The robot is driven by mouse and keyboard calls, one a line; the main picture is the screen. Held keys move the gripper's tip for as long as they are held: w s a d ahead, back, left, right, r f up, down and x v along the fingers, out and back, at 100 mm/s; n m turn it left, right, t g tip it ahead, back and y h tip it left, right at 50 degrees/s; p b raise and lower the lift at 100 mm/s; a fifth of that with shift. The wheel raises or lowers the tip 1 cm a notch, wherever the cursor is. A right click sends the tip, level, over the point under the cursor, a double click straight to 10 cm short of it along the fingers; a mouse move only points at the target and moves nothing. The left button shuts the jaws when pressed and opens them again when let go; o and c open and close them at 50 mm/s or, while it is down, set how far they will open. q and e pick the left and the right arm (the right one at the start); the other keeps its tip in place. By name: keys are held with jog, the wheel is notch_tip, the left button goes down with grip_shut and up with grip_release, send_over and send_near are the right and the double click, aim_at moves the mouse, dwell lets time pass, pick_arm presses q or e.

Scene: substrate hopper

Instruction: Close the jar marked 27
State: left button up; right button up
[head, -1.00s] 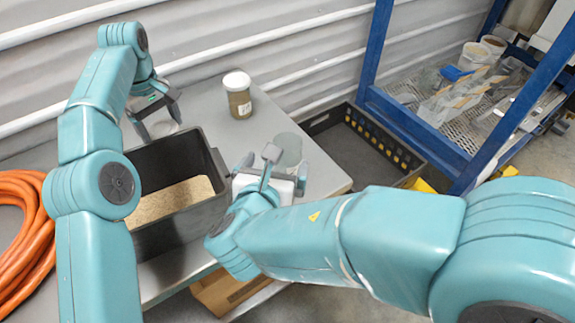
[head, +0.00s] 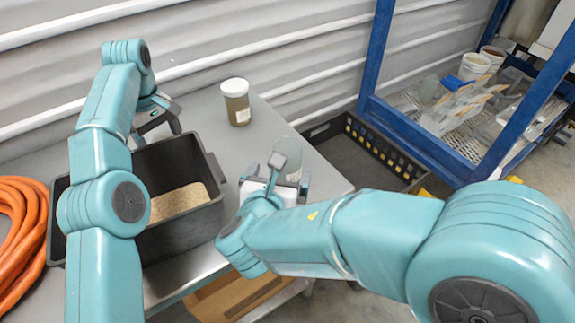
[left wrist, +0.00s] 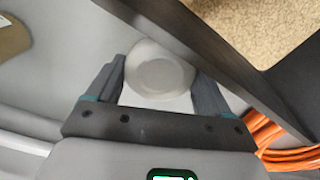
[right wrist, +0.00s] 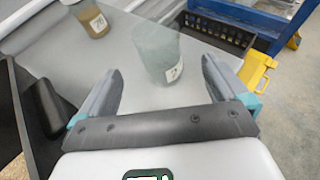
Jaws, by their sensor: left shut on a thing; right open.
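A white round lid (left wrist: 158,75) lies between the fingers of my left gripper (left wrist: 160,90), which is shut on it. In the head view my left gripper (head: 156,128) is behind the dark bin, and the lid is hidden there. My right gripper (right wrist: 155,85) is open and empty. A translucent grey jar (right wrist: 158,50) with a small label stands just beyond its fingertips. In the head view this jar (head: 287,143) is partly hidden by my right gripper (head: 277,172). A brown-filled jar with a white lid (head: 236,102) stands farther back.
A dark bin (head: 205,218) of tan grain stands between my arms. A black crate (head: 375,160) is beyond the table's right end, by a blue rack (head: 425,147). An orange hose (head: 25,225) lies at left. The table (head: 205,113) is clear around the lidded jar.

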pick_arm(q)
jog(key=shift+r, duration=0.3)
pick_arm(e)
jog(key=shift+x, duration=1.7)
pick_arm(q)
jog(key=shift+a, duration=0.1)
jog(key=shift+s+r+p, duration=0.1)
jog(key=shift+r+p, duration=0.1)
jog(key=shift+p, duration=0.1)
jog(key=shift+r+p, duration=0.45)
jog(key=shift+p, duration=0.1)
pick_arm(e)
jog(key=x, duration=0.5)
jog(key=shift+w+a, duration=0.1)
jog(key=shift+w, duration=0.05)
pick_arm(q)
jog(key=shift+r, duration=0.1)
pick_arm(e)
jog(key=c, duration=1.3)
